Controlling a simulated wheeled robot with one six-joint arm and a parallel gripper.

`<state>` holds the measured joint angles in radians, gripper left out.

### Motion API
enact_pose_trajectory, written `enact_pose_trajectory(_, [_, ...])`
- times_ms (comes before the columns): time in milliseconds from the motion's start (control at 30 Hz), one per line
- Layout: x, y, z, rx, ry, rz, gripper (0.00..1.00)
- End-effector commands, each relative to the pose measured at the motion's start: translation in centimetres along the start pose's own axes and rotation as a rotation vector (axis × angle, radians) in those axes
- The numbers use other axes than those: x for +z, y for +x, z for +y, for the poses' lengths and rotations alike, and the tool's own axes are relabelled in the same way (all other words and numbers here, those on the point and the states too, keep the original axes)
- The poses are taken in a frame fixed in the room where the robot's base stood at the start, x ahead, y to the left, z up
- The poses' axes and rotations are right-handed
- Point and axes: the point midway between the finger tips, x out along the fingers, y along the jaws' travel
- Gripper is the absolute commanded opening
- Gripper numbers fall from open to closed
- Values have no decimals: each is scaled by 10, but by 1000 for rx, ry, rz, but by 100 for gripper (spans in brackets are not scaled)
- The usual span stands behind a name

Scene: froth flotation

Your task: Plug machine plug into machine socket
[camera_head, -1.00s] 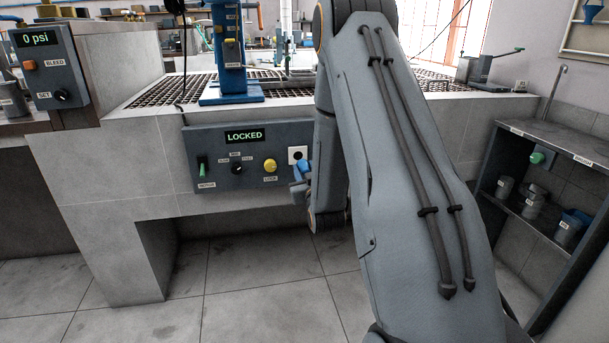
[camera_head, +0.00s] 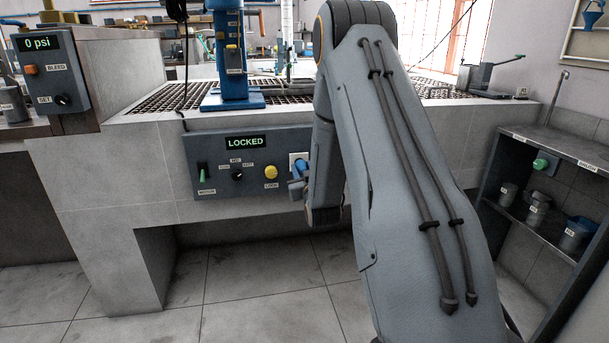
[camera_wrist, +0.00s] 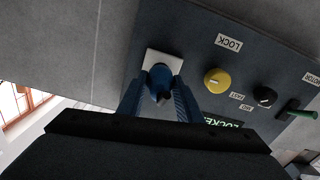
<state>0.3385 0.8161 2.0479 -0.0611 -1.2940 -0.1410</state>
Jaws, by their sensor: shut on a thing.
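The machine socket is a white square plate on the right end of the dark control panel, seen in the head view (camera_head: 293,156) and the wrist view (camera_wrist: 151,56). The blue machine plug (camera_wrist: 160,76) is in front of the plate and covers its middle; it also shows in the head view (camera_head: 301,165). My gripper (camera_wrist: 156,90) is shut on the plug, with a blue finger on each side. In the head view my gripper (camera_head: 297,186) is just below the socket, partly hidden by my arm. I cannot tell whether the plug is seated or just touching.
The panel has a LOCKED display (camera_head: 245,142), a green switch (camera_head: 203,172), a black knob (camera_head: 237,174) and a yellow button (camera_head: 271,172) close to the socket. A blue stand (camera_head: 231,95) is on the grated bench above. The floor below is clear.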

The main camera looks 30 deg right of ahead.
Motion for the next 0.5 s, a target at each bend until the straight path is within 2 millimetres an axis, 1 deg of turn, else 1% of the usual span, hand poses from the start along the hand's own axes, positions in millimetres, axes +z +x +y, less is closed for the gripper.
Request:
enact_pose_trajectory(200, [0, 7, 0, 0, 0, 0, 12])
enact_pose_trajectory(500, [0, 8, 0, 0, 0, 0, 12])
